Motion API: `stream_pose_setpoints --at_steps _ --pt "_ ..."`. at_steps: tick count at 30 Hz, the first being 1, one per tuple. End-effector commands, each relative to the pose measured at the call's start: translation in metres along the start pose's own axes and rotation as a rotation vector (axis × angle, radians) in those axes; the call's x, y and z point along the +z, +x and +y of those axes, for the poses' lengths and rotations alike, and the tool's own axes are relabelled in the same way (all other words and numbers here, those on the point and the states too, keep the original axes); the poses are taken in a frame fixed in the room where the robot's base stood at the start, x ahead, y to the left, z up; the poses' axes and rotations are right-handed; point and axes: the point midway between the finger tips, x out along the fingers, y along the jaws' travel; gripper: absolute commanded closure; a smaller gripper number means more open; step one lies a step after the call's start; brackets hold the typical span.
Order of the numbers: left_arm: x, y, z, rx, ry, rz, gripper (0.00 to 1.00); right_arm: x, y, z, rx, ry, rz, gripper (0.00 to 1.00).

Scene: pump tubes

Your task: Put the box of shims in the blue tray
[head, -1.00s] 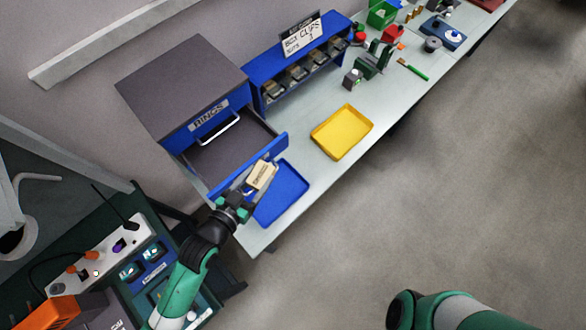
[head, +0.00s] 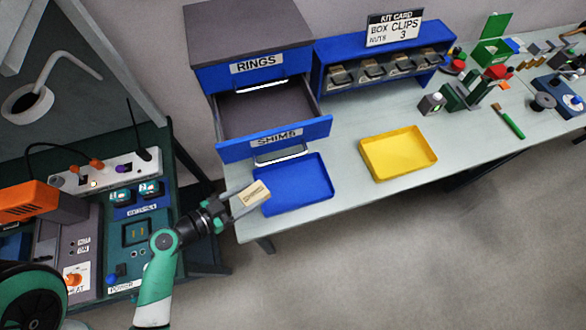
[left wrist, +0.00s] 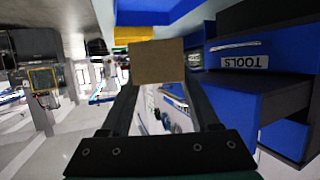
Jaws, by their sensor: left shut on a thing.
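The box of shims (head: 254,193) is a small tan box with dark print on it. My left gripper (head: 240,199) is shut on it, with one finger on each side. In the head view the box overlaps the left edge of the blue tray (head: 305,196); its height above the tray is hard to tell. The rest of the tray looks empty. In the left wrist view the box (left wrist: 158,62) shows as a plain brown face between the fingertips (left wrist: 160,85). My right gripper is not in view.
An open drawer labelled SHIMS (head: 275,138) juts out behind the blue tray, under the RINGS drawer (head: 254,70). An empty yellow tray (head: 398,152) lies to the right. A control panel (head: 136,232) stands left of the bench. Bench space between the trays is clear.

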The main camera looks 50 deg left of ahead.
Motion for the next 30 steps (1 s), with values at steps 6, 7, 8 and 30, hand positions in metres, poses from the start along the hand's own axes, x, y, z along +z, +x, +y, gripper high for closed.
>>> stream_pose_setpoints --at_steps 6,7,8,30 --pt "0.005 0.003 -0.003 -0.007 0.0 -0.001 0.97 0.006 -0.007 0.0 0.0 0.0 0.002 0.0" --pt "0.007 0.006 -0.002 -0.006 0.002 -0.001 0.97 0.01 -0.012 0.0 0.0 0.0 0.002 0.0" --pt "0.009 0.009 -0.002 -0.004 0.004 -0.001 0.97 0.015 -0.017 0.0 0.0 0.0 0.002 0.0" --pt "0.042 0.156 -0.002 -0.009 -0.004 0.001 0.97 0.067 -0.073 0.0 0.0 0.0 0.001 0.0"
